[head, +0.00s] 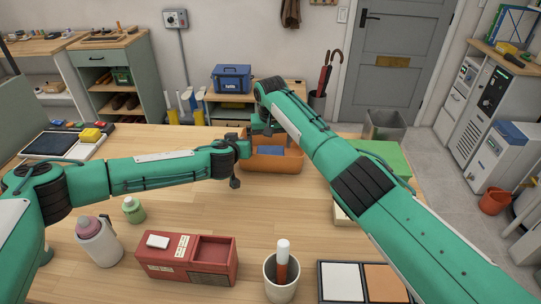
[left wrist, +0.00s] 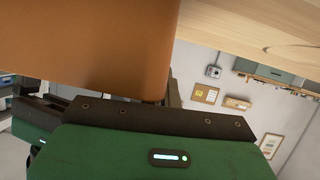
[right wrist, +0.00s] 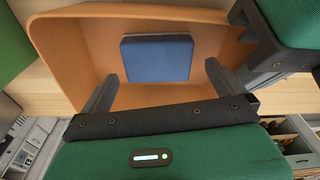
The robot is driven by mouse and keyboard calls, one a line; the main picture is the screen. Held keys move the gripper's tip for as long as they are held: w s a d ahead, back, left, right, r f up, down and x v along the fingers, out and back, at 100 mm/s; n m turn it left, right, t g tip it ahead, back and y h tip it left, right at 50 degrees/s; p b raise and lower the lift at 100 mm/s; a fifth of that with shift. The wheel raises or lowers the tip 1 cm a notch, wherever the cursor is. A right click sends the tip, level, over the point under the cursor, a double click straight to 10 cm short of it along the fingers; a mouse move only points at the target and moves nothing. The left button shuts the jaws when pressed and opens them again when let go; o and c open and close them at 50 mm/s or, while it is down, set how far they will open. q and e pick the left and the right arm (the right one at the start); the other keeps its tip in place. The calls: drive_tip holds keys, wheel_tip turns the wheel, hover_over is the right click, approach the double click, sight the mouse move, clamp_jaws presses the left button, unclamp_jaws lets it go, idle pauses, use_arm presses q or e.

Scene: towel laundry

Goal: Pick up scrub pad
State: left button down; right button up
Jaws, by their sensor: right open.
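A flat blue pad (right wrist: 157,58), which looks like the scrub pad, lies inside an orange bin (right wrist: 70,60). In the head view the pad (head: 271,151) shows low in the bin (head: 285,164) on the table. My right gripper (right wrist: 160,75) is open over the bin, its two fingers spread on either side of the pad's near part, with nothing between them. My left gripper (head: 238,168) is at the bin's left side, against or very near its wall. In the left wrist view the bin's wall (left wrist: 85,45) fills the upper left and hides the fingers in part.
A red box (head: 187,258), a white cup (head: 282,278) holding a marker-like stick, a two-part tray (head: 362,283) and bottles (head: 98,242) stand nearer on the table. A green box (head: 385,155) is right of the bin, partly behind my right arm. The table's middle is clear.

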sight(271, 151)
wheel_tip(271, 151, down, 4)
drive_tip(key=shift+d+r, duration=0.1)
drive_tip(key=shift+r, duration=0.1)
drive_tip(key=shift+c, duration=0.4)
drive_tip(key=c, duration=0.8)
drive_tip(key=shift+o, duration=0.2)
wheel_tip(271, 151, up, 10)
use_arm(q)
drive_tip(key=c, duration=1.6)
unclamp_jaws()
